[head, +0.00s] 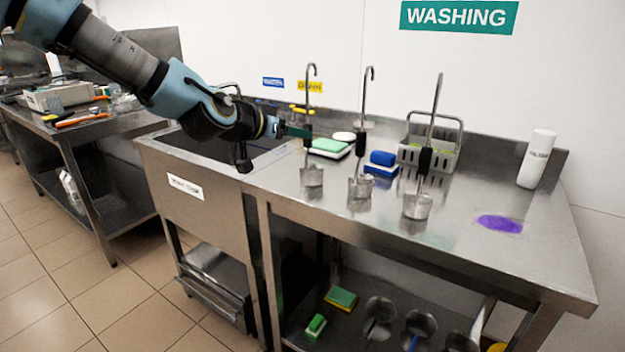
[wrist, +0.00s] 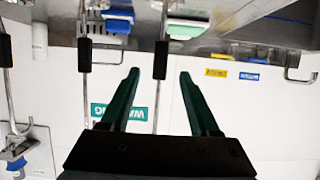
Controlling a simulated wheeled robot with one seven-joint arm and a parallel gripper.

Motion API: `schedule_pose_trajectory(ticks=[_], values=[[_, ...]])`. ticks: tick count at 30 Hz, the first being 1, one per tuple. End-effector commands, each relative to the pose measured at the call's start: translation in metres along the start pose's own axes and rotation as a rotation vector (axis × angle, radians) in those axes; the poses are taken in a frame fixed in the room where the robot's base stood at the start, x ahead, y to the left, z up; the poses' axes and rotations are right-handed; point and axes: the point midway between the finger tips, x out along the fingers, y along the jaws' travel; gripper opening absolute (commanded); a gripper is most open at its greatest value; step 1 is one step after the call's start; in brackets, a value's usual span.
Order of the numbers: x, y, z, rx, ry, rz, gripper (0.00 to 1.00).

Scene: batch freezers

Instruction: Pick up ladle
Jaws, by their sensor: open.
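Three metal ladles stand upright on the steel counter, bowls down and hooked handles up, each with a black grip. The left ladle (head: 312,176) is nearest my gripper (head: 299,131); the middle ladle (head: 360,188) and right ladle (head: 416,205) stand farther right. My gripper is open, its green fingers pointing right at the left ladle's black grip. In the wrist view, which is upside down, that ladle's grip (wrist: 160,60) appears between the fingertips (wrist: 158,76). I cannot tell whether it lies between them in depth. The middle ladle (wrist: 84,55) shows left of it.
A sink (head: 225,146) lies left of the ladles. Behind them are a green-topped sponge (head: 330,146), a blue sponge (head: 382,159) and a grey basket (head: 443,157). A white bottle (head: 537,160) and purple patch (head: 499,223) are right. The counter's front right is clear.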

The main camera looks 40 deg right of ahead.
Motion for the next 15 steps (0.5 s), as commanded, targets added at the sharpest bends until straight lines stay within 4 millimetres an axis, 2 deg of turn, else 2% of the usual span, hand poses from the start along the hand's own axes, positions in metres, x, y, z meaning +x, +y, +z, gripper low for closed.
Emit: schedule_pose_trajectory(ticks=[7, 15], values=[[0.036, 0.002, -0.003, -0.003, 0.002, 0.003, 0.62], [0.056, 0.001, -0.002, -0.002, -0.001, 0.002, 0.62]])
